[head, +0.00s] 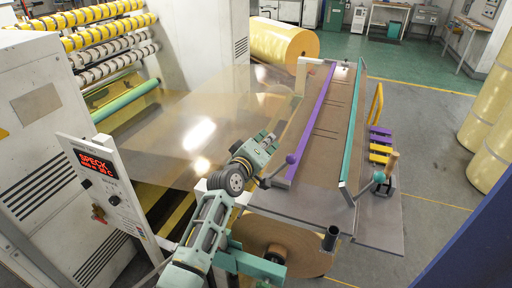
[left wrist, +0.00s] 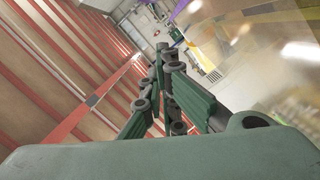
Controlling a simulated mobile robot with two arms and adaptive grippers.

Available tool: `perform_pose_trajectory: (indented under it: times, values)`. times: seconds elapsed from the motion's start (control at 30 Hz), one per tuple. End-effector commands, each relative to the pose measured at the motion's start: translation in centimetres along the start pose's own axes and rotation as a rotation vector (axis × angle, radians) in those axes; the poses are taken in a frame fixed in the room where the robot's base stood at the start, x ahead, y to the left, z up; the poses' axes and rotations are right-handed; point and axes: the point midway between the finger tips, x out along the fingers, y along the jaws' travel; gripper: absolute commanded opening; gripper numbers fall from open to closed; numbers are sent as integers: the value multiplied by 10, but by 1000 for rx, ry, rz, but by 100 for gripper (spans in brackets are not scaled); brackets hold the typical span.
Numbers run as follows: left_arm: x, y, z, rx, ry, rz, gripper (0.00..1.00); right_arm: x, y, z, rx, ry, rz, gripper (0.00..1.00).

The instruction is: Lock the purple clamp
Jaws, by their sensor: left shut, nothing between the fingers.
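The purple clamp (head: 308,125) is a long purple bar lying across the brown work table (head: 326,156). My left gripper (head: 270,138) is shut and empty, just left of this lever and above the clear film. I cannot tell whether it touches the lever. In the left wrist view its closed fingers (left wrist: 164,62) point away from the camera with nothing between them. A small purple strip (left wrist: 177,8) shows at the top of that view. My right gripper is not in view.
A teal bar (head: 353,125) runs parallel on the right of the table, with a lever fitting (head: 380,177) at its near end. A control panel (head: 105,185) stands at left. A brown roll (head: 285,245) hangs below the table.

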Motion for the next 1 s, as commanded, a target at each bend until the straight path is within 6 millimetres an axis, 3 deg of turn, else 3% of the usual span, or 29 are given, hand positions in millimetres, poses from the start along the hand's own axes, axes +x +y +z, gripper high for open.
perform_pose_trajectory:
  times: [0.2,0.5,1.0]
  values:
    - [-36,1,-1,1,6,5,0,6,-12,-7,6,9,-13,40]
    - [-72,2,-2,1,7,5,0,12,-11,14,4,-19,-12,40]
    - [-79,3,-3,2,6,4,0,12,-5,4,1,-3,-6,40]
